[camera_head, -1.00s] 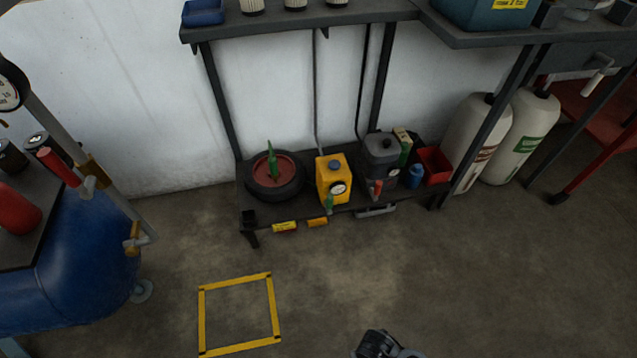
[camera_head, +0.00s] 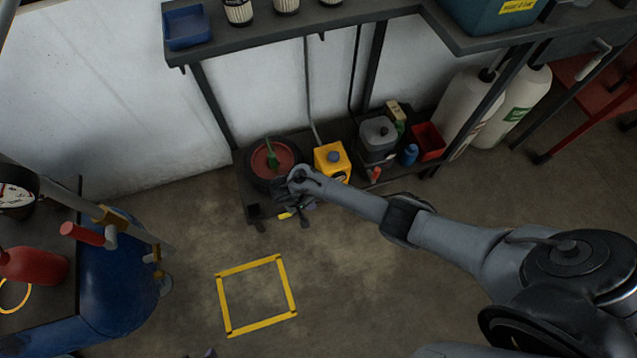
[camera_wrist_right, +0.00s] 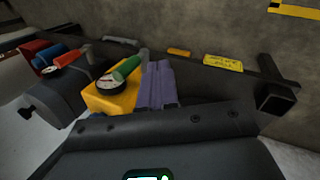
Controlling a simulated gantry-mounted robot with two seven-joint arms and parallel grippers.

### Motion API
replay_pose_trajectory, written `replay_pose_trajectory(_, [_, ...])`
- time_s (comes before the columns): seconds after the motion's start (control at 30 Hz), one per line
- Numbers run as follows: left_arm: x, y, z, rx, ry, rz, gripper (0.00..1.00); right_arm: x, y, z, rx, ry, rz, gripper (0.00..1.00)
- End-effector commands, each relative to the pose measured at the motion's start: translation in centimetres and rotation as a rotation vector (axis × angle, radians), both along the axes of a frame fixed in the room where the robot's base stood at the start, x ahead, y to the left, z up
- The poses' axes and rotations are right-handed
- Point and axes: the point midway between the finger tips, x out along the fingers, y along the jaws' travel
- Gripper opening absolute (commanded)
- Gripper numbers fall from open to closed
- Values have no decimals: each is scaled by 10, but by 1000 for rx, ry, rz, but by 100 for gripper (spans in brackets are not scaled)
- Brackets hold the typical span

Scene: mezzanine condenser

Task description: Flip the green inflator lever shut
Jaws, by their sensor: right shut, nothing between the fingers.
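A yellow inflator box (camera_head: 330,157) stands on the low shelf. The right wrist view shows the yellow box (camera_wrist_right: 118,103) with a round gauge (camera_wrist_right: 109,84) and a green lever (camera_wrist_right: 127,68) sticking out past the gauge. In the head view my arm and gripper hide this lever. My right gripper (camera_head: 284,207) is at the shelf's front edge, left of and in front of the box. Its purple fingers (camera_wrist_right: 157,85) are shut and empty, close beside the green lever; I cannot tell whether they touch it. My left gripper is not clearly seen.
A tyre with a red hub (camera_head: 268,163) and an upright green part stands left of the box. A grey box (camera_head: 377,139) and a red bin (camera_head: 429,141) stand right. The bench top (camera_head: 350,15) overhangs the shelf. The yellow floor square (camera_head: 257,294) is empty.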

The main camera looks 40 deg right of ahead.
Motion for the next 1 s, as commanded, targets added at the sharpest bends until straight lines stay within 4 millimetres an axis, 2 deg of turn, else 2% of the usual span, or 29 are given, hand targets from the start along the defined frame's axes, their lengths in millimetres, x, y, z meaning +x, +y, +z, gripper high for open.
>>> replay_pose_trajectory(0.03, [-1, 0, 4, 1, 4, 0, 49, 12, -1, 14, -2, -19, 0, 0])
replay_pose_trajectory(0.2, [-3, 0, 6, 0, 8, 1, 49, 31, -1, 32, -1, -53, -1, 0])
replay_pose_trajectory(0.57, [-1, -2, 7, -9, 3, 6, 49, 34, -1, 34, 0, -59, -2, 0])
replay_pose_trajectory(0.77, [-1, -2, 0, -9, 3, 6, 49, 34, -3, 26, -1, -59, -2, 0])
replay_pose_trajectory(1.0, [-1, -1, -26, -7, 3, 5, 49, 32, -15, -7, -1, -57, -1, 0])
